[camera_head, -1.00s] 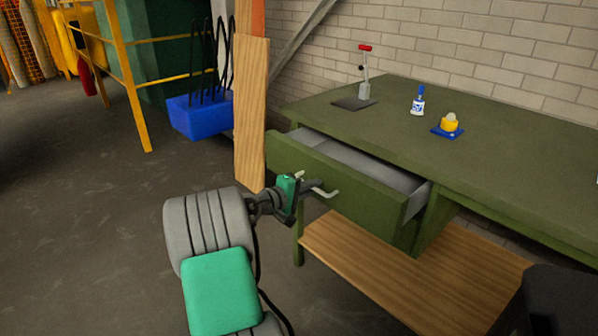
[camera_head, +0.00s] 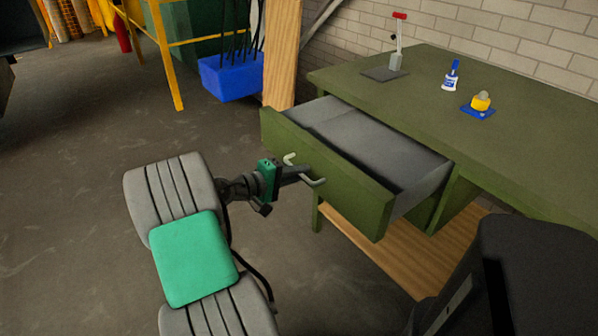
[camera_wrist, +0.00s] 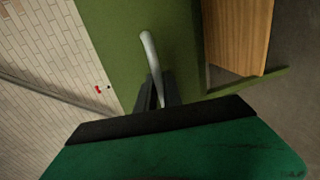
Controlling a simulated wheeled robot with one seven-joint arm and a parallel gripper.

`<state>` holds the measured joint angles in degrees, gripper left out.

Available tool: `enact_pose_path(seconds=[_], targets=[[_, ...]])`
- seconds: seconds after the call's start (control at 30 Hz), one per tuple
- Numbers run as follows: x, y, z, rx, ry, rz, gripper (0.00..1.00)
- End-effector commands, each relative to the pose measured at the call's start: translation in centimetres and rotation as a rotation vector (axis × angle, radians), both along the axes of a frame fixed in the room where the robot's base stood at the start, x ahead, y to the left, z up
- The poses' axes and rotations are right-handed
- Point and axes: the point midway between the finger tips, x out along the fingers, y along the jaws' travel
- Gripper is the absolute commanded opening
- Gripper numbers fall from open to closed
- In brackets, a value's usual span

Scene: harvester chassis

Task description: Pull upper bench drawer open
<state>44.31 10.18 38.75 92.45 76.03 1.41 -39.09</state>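The green upper drawer (camera_head: 350,196) of the bench is pulled well out, and its grey inside shows empty in the head view. Its pale bar handle (camera_head: 316,182) is on the drawer front. My gripper (camera_head: 303,172) is at the handle, in front of the drawer. In the wrist view the handle (camera_wrist: 149,48) runs in between the two dark fingers of my gripper (camera_wrist: 158,92), which are closed around it. The middle of the handle is hidden by the fingers.
The green bench top (camera_head: 420,110) holds a lever tool (camera_head: 395,62), a blue-and-white bottle (camera_head: 451,76) and a yellow item on a blue base (camera_head: 481,102). A wooden post (camera_head: 281,55) and blue bin (camera_head: 230,77) stand left of the bench.

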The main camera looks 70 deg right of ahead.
Motion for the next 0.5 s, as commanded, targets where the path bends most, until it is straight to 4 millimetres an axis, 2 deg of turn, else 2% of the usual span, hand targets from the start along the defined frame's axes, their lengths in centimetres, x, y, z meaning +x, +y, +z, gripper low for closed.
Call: enact_pose_path(seconds=[0.1, 0.37, 0.5], targets=[[0.1, 0.1, 0.0, 0.001, 0.001, 0.0, 0.19], [0.2, 0.2, 0.1, 0.0, 0.0, 0.002, 0.19], [1.4, 1.6, 0.5, 0.002, 0.001, 0.006, 0.19]])
